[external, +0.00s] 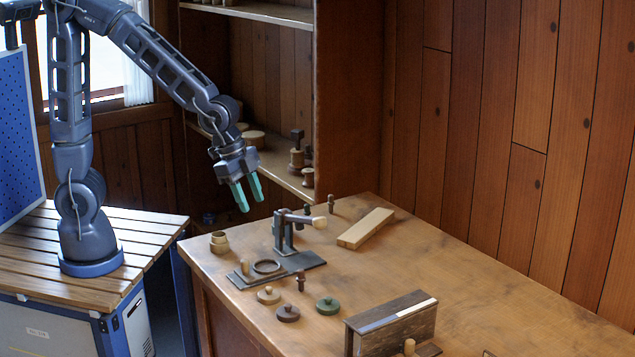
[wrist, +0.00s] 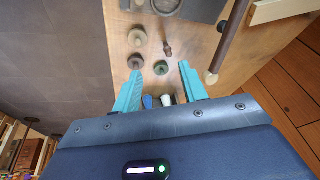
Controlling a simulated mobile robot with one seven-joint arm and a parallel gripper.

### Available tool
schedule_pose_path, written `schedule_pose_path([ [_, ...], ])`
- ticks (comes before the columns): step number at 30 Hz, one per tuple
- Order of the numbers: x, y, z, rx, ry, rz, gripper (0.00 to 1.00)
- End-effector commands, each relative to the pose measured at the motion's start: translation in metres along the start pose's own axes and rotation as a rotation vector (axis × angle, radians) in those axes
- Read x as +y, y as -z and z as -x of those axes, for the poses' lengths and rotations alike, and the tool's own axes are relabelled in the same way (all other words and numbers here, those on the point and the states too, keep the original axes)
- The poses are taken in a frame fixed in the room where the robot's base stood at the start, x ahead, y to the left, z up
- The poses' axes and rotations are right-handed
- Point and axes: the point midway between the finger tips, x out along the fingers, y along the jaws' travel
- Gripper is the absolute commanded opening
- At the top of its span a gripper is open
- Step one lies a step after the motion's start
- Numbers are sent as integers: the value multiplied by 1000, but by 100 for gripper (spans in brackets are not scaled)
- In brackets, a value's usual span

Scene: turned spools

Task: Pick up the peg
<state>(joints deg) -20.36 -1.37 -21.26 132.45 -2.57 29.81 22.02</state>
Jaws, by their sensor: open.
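A small reddish-brown turned peg (external: 301,281) stands on the workbench near several round discs. It also shows in the wrist view (wrist: 168,49), beyond the fingertips. Two more dark turned pegs stand farther back: one (external: 307,210) near the clamp stand and one (external: 331,203) near the tan board. The frames do not settle which is the task's peg. My gripper (external: 251,205) has teal fingers spread apart with nothing held. It hangs high above the bench's back left edge. In the wrist view my gripper (wrist: 160,70) opens toward the discs.
A dark clamp stand (external: 284,236) with a tan-tipped bar rises mid-bench. Discs in tan (external: 268,295), brown (external: 288,313) and green (external: 328,306) lie in front. A long dark box (external: 391,325) stands at the front; a tan board (external: 366,228) lies behind. The right side is clear.

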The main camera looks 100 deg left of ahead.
Motion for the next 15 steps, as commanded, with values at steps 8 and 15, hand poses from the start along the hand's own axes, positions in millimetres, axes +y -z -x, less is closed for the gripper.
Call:
schedule_pose_path([
  [8, -14, 29, -68, 25, -69, -50, 43],
  [15, -21, 47, -114, 62, -120, -76, 43],
])
